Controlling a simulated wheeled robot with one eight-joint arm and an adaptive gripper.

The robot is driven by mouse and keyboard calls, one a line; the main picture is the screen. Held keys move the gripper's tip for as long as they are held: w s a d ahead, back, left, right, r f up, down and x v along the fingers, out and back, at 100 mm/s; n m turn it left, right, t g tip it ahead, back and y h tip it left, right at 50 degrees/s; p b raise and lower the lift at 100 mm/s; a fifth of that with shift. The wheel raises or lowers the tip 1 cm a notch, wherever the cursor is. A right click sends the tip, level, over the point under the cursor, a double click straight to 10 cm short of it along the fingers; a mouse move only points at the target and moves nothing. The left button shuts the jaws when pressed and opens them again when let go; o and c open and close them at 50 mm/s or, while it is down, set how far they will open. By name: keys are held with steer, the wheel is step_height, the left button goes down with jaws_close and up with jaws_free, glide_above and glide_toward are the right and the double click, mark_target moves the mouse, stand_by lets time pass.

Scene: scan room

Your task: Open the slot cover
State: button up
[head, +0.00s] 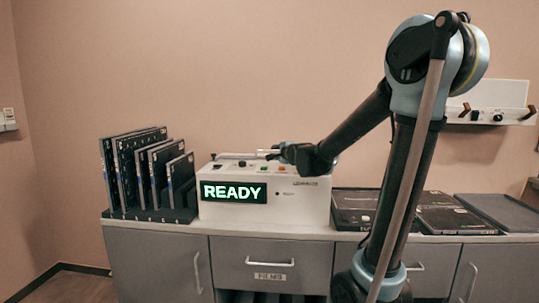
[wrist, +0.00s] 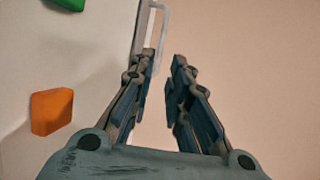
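A white machine (head: 310,205) with a lit READY display (head: 233,192) stands on the counter. A pale, flat bar-like part (head: 238,156) lies along its top rear; it may be the slot cover or its handle. My gripper (head: 280,153) is at the right end of this part, over the machine top. In the wrist view my gripper (wrist: 165,60) is open, its two fingers apart. A pale grey loop-shaped part (wrist: 150,25) shows beyond and partly behind the left fingertip. I cannot tell whether they touch. The slot itself is hidden.
An orange button (wrist: 51,111) and a green button (wrist: 70,4) show beside the left finger. Upright dark plates (head: 140,170) stand in a rack left of the machine. Dark flat cases (head: 455,220) lie to the right. A wall rail (head: 490,115) hangs behind my arm.

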steer(key=x, duration=1.3)
steer(key=shift+f, duration=0.1)
jaws_close()
